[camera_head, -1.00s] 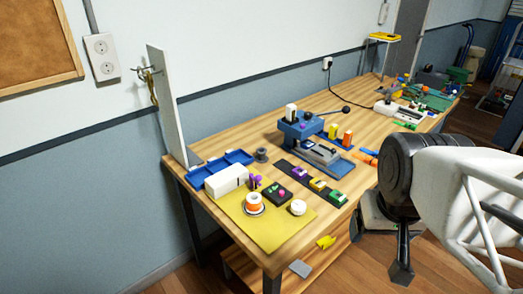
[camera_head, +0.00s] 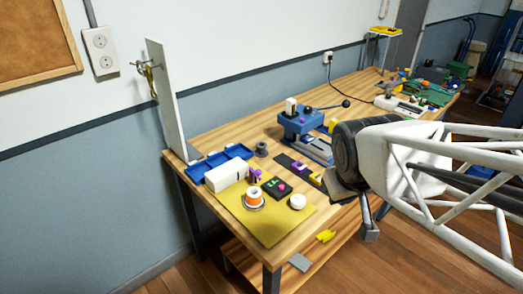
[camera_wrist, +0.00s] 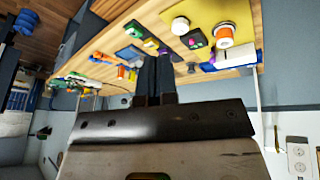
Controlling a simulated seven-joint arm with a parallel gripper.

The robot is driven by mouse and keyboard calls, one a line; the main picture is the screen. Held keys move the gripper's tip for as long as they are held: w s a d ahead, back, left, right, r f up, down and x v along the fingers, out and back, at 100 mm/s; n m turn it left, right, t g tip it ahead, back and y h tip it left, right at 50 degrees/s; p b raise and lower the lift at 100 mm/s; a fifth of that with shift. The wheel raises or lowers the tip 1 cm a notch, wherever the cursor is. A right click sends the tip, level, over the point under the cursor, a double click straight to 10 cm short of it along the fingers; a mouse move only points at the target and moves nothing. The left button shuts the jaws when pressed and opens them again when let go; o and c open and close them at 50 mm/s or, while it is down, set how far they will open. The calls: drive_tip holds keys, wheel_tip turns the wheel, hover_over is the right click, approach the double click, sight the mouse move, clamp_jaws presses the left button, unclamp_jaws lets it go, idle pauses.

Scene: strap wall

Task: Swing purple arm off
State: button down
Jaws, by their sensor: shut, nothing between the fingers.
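A dark strip (camera_head: 285,160) lies on the workbench and carries small coloured clip-like parts. A purple one (camera_head: 299,167) sits on it, with a yellow one (camera_head: 316,178) nearer me. Another purple piece (camera_head: 256,175) stands beside the white box; I cannot tell which purple part is the arm. My gripper (camera_wrist: 156,62) is shut and empty, with its fingers together in the wrist view. It is in the air at the bench's front right side, apart from the purple parts. My arm hides the near end of the strip.
A yellow mat (camera_head: 268,228) holds an orange spool (camera_head: 254,197), a black box (camera_head: 275,189) and a white round piece (camera_head: 297,202). Blue trays (camera_head: 205,165) and a tall white panel (camera_head: 169,100) stand left. A blue press (camera_head: 301,124) stands behind the strip.

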drive_tip(key=w+a+f+n+t+y, duration=0.1)
drive_tip(key=w+a+f+n, duration=0.1)
drive_tip(key=w+a, duration=0.25)
drive_tip(key=w+a+f+n+t, duration=0.1)
drive_tip(key=w+a+f+n, duration=0.2)
drive_tip(key=w+a, duration=0.15)
drive_tip(key=n+t+y, duration=0.1)
drive_tip(key=n+y, duration=0.1)
drive_tip(key=n, duration=0.2)
approach(251, 194)
wheel_tip(251, 194, up, 3)
drive_tip(key=shift+a+f, duration=0.1)
drive_tip(key=shift+w+f, duration=0.1)
drive_tip(key=shift+w, duration=0.05)
drive_tip(key=x, duration=0.9)
drive_tip(key=shift+w+f, duration=0.25)
drive_tip(key=shift+w+d+r, duration=0.1)
drive_tip(key=shift+w+d, duration=0.1)
drive_tip(key=shift+w, duration=0.4)
drive_tip(key=shift+w+d+r, duration=0.15)
drive_tip(key=shift+w+d, duration=0.1)
drive_tip(key=shift+w, duration=0.35)
drive_tip(key=shift+w+d+r, duration=0.1)
drive_tip(key=shift+w+d, duration=0.1)
drive_tip(key=shift+w, duration=0.4)
